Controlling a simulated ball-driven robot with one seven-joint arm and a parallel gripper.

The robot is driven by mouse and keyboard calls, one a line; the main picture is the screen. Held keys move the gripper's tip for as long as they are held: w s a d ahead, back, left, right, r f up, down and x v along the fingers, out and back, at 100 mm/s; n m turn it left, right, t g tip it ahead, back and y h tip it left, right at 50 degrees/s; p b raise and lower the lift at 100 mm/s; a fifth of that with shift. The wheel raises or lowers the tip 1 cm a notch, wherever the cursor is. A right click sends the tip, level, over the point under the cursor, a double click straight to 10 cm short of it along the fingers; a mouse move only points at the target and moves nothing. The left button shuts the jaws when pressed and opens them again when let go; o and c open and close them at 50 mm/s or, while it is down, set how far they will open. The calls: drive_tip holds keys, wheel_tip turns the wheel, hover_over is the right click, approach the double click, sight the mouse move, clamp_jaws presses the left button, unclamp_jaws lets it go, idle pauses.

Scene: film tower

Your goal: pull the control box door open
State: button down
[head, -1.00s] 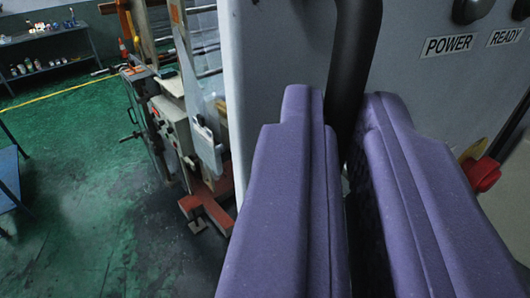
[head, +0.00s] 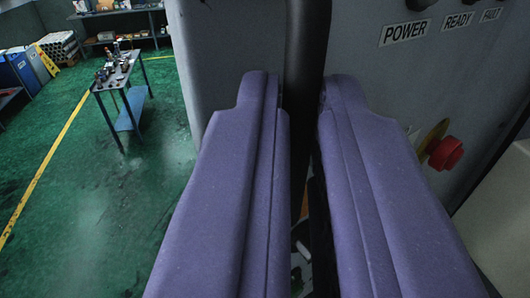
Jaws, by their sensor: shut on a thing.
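The grey control box door (head: 225,45) fills the upper middle and right of the head view. A thick black bar handle (head: 307,35) runs down its face. My gripper (head: 302,95) has its two purple fingers on either side of this handle and is shut on it. The fingers hide the handle's lower part and much of the door's lower face. The door's left edge stands against open floor. I cannot tell how wide any gap at the door is.
A red button (head: 445,153) on a yellow base and the POWER label (head: 405,33) are at right. A narrow table (head: 120,75) with small items stands on the green floor (head: 85,200) at left. Shelves (head: 125,22) stand behind. The floor at left is mostly clear.

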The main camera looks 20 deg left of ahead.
drive_tip(key=shift+w, duration=0.15)
drive_tip(key=c, duration=1.5)
unclamp_jaws()
drive_tip(key=shift+c, duration=0.2)
drive_tip(key=o, duration=0.4)
drive_tip(key=shift+w+d+f, duration=0.1)
drive_tip(key=shift+w+d, duration=0.2)
drive_tip(key=shift+w, duration=0.3)
drive_tip(key=shift+c, duration=0.2)
drive_tip(key=shift+s, duration=0.1)
